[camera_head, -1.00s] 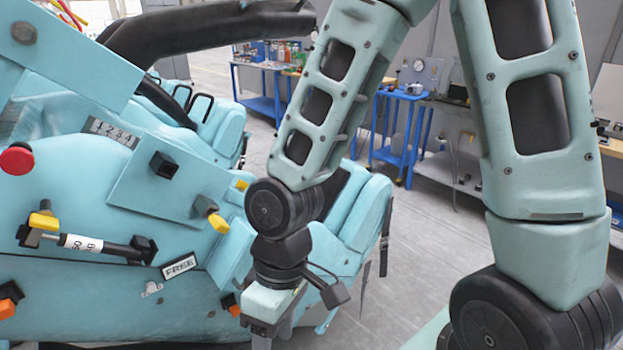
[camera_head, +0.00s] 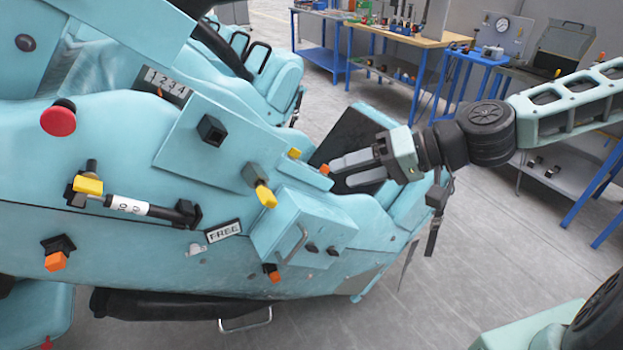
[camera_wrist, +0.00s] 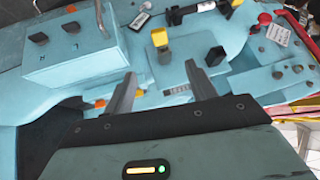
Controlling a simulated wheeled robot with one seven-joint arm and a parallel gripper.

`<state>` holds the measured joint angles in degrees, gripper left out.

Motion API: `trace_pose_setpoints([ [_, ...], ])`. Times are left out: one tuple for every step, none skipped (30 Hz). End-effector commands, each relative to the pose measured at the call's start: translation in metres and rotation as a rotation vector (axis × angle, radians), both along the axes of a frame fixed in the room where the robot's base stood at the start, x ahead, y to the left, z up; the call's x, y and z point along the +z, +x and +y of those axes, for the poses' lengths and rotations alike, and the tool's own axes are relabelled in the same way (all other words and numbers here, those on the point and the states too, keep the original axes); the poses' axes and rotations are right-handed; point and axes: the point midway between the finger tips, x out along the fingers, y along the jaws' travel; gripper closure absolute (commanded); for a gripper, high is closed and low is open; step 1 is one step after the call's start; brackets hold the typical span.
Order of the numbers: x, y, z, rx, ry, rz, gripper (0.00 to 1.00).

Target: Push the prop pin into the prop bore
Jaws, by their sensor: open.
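The frames do not clearly identify the prop pin or the prop bore. A black rod with a white printed label (camera_head: 130,206) is mounted on the side of the light-blue car, with a yellow-headed piece (camera_head: 88,185) at its left end. A separate yellow-tipped fitting (camera_head: 265,195) sticks out of the raised panel; a yellow fitting also shows in the wrist view (camera_wrist: 160,40).
An orange piece (camera_head: 325,170) is near my fingertips. A blue box with a handle (camera_head: 305,225) projects below my gripper. A red knob (camera_head: 58,120), a FREE plate (camera_head: 223,231) and an orange tab (camera_head: 271,275) are on the car side.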

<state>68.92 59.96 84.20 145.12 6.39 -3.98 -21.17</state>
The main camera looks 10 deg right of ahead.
Motion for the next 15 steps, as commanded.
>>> trace_pose_setpoints([
  [-0.001, 0.000, 0.002, 0.002, 0.000, 0.001, 0.44],
  [-0.002, 0.001, 0.003, 0.003, 0.000, 0.002, 0.44],
  [-0.003, 0.002, 0.006, 0.004, 0.000, 0.002, 0.44],
  [-0.004, 0.003, 0.008, 0.005, 0.000, 0.003, 0.44],
  [-0.006, 0.004, 0.011, 0.004, 0.000, 0.002, 0.44],
  [-0.008, 0.006, 0.016, 0.006, 0.000, 0.002, 0.44],
  [-0.010, 0.007, 0.019, 0.006, 0.000, 0.002, 0.44],
  [-0.012, 0.008, 0.023, 0.007, -0.001, 0.003, 0.44],
  [-0.015, 0.010, 0.029, 0.008, 0.000, 0.003, 0.44],
  [-0.017, 0.012, 0.033, 0.007, 0.000, 0.003, 0.44],
  [-0.019, 0.014, 0.037, 0.008, 0.000, 0.004, 0.44],
  [-0.022, 0.016, 0.042, 0.007, 0.000, 0.004, 0.44],
  [-0.025, 0.018, 0.046, 0.007, 0.000, 0.005, 0.44],
  [-0.027, 0.019, 0.050, 0.007, -0.001, 0.006, 0.44],
  [-0.030, 0.022, 0.056, 0.007, 0.000, 0.005, 0.44],
])
